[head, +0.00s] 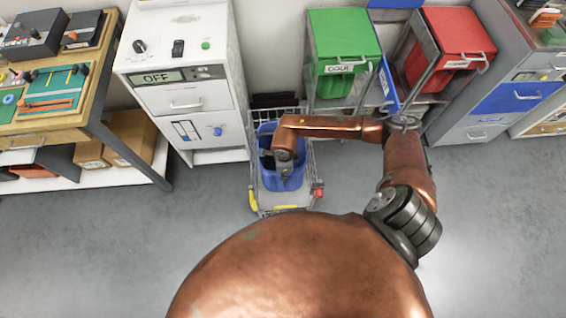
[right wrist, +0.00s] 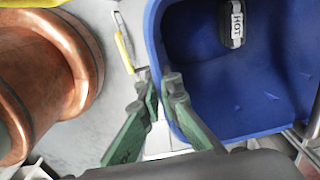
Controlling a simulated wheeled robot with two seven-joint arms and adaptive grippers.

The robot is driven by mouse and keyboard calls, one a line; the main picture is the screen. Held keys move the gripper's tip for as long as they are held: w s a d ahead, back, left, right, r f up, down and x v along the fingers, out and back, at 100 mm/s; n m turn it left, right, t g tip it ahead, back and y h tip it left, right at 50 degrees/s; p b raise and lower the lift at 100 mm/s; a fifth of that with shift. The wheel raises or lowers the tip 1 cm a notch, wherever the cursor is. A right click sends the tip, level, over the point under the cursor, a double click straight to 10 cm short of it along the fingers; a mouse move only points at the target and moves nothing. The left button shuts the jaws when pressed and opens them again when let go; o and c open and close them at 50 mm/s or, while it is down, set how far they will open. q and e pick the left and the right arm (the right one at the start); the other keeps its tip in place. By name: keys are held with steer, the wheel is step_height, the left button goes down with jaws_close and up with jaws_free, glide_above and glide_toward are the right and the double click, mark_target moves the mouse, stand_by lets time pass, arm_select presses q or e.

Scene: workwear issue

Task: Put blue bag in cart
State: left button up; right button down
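The blue bag (head: 270,178) is an open-topped, bin-shaped container. It stands roughly upright inside the frame of the wire cart (head: 254,200) in the head view. My right gripper (head: 281,160) is at the bag's upper edge. In the right wrist view, the green fingers of my right gripper (right wrist: 158,82) are close together with the rim of the blue bag (right wrist: 215,100) between them, one finger outside and one inside. The bag's base is hidden. My left gripper is not in view.
A white cabinet (head: 185,80) with an OFF display stands behind and left of the cart. A green bin (head: 344,45) and a red bin (head: 455,45) sit in racks behind right. A workbench (head: 70,130) stands at left. Grey floor (head: 130,240) is clear in front.

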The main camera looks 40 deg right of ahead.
steer(key=shift+f, duration=0.35)
steer(key=c, duration=2.1)
jaws_free()
step_height(320, 180, up, 12)
steer(key=shift+s, duration=0.1)
steer(key=shift+a, duration=0.1)
